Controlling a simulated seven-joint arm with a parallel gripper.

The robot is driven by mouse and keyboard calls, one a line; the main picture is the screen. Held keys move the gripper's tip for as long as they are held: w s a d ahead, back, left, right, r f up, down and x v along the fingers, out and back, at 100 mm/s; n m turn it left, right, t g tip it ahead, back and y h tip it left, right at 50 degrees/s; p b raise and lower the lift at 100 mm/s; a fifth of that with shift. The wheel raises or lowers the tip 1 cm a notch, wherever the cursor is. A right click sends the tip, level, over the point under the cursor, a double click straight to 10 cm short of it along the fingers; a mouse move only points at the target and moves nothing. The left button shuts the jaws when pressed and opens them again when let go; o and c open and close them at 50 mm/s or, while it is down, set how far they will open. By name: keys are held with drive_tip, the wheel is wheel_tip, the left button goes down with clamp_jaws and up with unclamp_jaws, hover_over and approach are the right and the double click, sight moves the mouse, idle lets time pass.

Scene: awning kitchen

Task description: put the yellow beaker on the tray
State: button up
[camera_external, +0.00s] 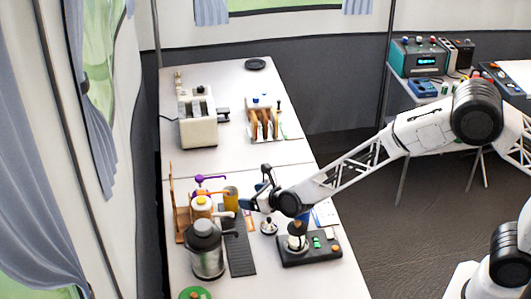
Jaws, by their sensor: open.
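A yellow cylinder that looks like the yellow beaker (231,197) stands upright on the near part of the white table, behind the jars. My gripper (253,197) is open, just right of the beaker. Whether a finger touches it I cannot tell. I cannot tell which of these is the tray.
A grey metal canister (206,250) and a white-and-orange jar (201,208) crowd the left. A purple-handled item (209,180) is behind them. A black device (309,251) with a knob sits right. A toaster (197,121) stands farther back. The table's middle is clear.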

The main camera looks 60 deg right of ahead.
drive_tip(key=shift+v, duration=1.1)
drive_tip(key=shift+r, duration=0.1)
drive_tip(key=s+d+r+n+g+y, duration=0.1)
drive_tip(key=s+d+r+n+g, duration=0.25)
drive_tip(key=s+r+n, duration=0.7)
drive_tip(key=s+d+r+n+g, duration=0.2)
drive_tip(key=s+d+r+n, duration=0.3)
drive_tip(key=s+r+n, duration=0.5)
drive_tip(key=s+d+r+n+g, duration=0.1)
drive_tip(key=s+n, duration=0.4)
drive_tip(key=s, duration=0.5)
drive_tip(key=s+d+r+n+g+h, duration=0.1)
drive_tip(key=s+d+n, duration=0.3)
drive_tip(key=s, duration=0.7)
drive_tip(key=s+d+r+n+g, duration=0.3)
drive_tip(key=s+n, duration=0.3)
drive_tip(key=s, duration=0.5)
drive_tip(key=shift+n, duration=0.35)
